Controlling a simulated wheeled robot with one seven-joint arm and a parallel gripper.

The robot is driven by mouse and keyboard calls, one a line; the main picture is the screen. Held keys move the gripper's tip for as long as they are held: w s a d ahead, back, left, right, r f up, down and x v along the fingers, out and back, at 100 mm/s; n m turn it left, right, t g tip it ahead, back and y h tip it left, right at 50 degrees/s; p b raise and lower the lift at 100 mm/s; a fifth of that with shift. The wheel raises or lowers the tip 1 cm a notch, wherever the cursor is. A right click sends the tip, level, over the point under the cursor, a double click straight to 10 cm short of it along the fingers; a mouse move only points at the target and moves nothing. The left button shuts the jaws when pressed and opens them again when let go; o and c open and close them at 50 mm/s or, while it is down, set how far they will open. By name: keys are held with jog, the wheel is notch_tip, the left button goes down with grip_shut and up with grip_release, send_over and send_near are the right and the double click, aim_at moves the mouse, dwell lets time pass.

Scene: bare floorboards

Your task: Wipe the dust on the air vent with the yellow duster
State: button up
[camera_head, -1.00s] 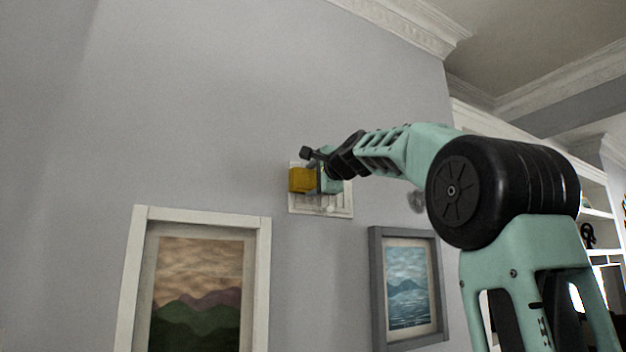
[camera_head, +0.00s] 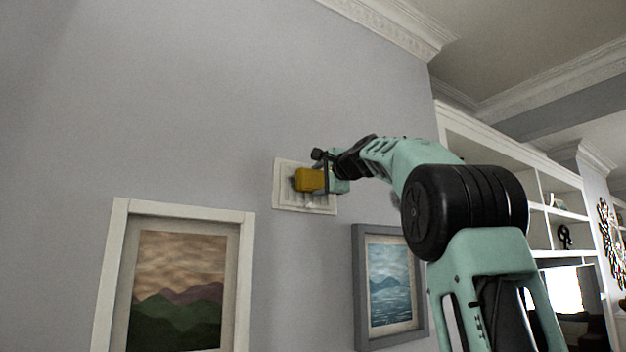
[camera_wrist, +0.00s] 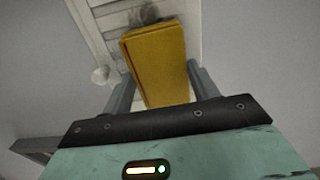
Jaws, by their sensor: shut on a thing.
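The yellow duster (camera_head: 309,180) is a block held by my gripper (camera_head: 322,178) in front of the white slatted air vent (camera_head: 283,199) on the grey wall. In the wrist view the duster (camera_wrist: 157,65) sits between my two gripper fingers (camera_wrist: 157,88), with its far end over the vent slats (camera_wrist: 105,22). Dark dust (camera_wrist: 147,14) shows just beyond the duster's far end, and a pale grey clump (camera_wrist: 104,75) shows at the vent's left edge. I cannot tell whether the duster touches the vent.
A white-framed mountain picture (camera_head: 118,262) hangs below left of the vent, and a grey-framed sea picture (camera_head: 362,290) below right. White shelves (camera_head: 485,143) and a screen (camera_head: 566,290) stand at the right. The wall left of the vent is bare.

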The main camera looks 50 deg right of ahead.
jog(key=shift+s+d, duration=0.6)
jog(key=shift+d, duration=1.8)
jog(key=shift+w+a, duration=0.3)
jog(key=shift+a, duration=0.8)
jog(key=shift+w+a, duration=0.3)
jog(key=shift+a, duration=0.85)
jog(key=shift+w+a, duration=0.3)
jog(key=shift+a, duration=0.8)
jog(key=shift+w+a+p, duration=0.2)
jog(key=shift+a+p, duration=0.1)
jog(key=shift+a, duration=0.55)
jog(key=shift+w+a+p, duration=0.15)
jog(key=shift+a+p, duration=0.1)
jog(key=shift+a, duration=0.6)
jog(key=shift+w+a+p, duration=0.2)
jog(key=shift+a+p, duration=0.1)
jog(key=shift+a, duration=0.55)
jog(key=shift+s, duration=0.1)
jog(key=shift+b+v, duration=1.1)
jog(key=shift+v, duration=1.85)
jog(key=shift+s, duration=0.1)
jog(key=v, duration=0.2)
jog(key=shift+s+a+b, duration=0.15)
jog(key=shift+s+b, duration=0.15)
jog(key=shift+b, duration=0.1)
